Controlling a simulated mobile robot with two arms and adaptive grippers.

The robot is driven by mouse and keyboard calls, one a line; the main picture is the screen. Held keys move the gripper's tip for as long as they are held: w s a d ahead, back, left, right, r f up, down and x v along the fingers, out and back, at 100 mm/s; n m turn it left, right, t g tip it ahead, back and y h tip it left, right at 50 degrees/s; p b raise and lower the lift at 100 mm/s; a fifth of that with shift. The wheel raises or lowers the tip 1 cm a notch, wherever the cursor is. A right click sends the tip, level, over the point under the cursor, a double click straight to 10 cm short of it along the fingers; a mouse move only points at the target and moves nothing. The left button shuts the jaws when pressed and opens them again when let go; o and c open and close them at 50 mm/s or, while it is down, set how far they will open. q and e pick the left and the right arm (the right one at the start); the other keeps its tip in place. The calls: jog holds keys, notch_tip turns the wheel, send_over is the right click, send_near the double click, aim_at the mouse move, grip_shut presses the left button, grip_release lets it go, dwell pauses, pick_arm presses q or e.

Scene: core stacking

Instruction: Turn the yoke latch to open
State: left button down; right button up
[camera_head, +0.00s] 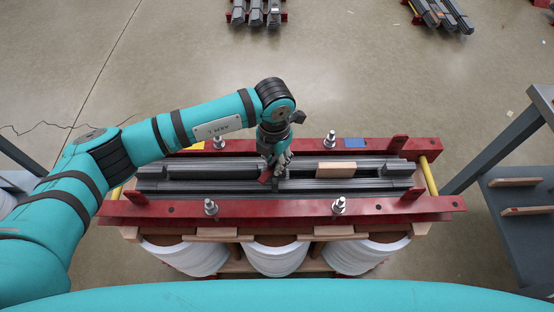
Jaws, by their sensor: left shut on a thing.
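The red yoke frame (235,209) runs along the front and back of a grey stacked core (340,184). Small red tabs (135,197) stand near its corners; I cannot tell which part is the yoke latch. My left gripper (274,174) points down at the middle of the core. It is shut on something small. A small red piece (265,176) shows at its fingertips, but the fingers hide most of the contact. I cannot tell for sure whether this piece is the latch. My right gripper is not in view.
A tan wooden block (336,169) lies on the core just right of my gripper. Upright bolts (339,206) and yellow end bars (429,175) stand out from the frame. White coils (275,258) sit below it. A grey rack (520,222) stands at the right.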

pick_arm(q)
jog(key=shift+f, duration=0.1)
jog(key=shift+n, duration=1.4)
jog(key=shift+n+p, duration=0.35)
jog(key=shift+n, duration=1.05)
jog(key=shift+s+n, duration=0.1)
jog(key=shift+n, duration=0.2)
jog(key=c, duration=1.1)
grip_release()
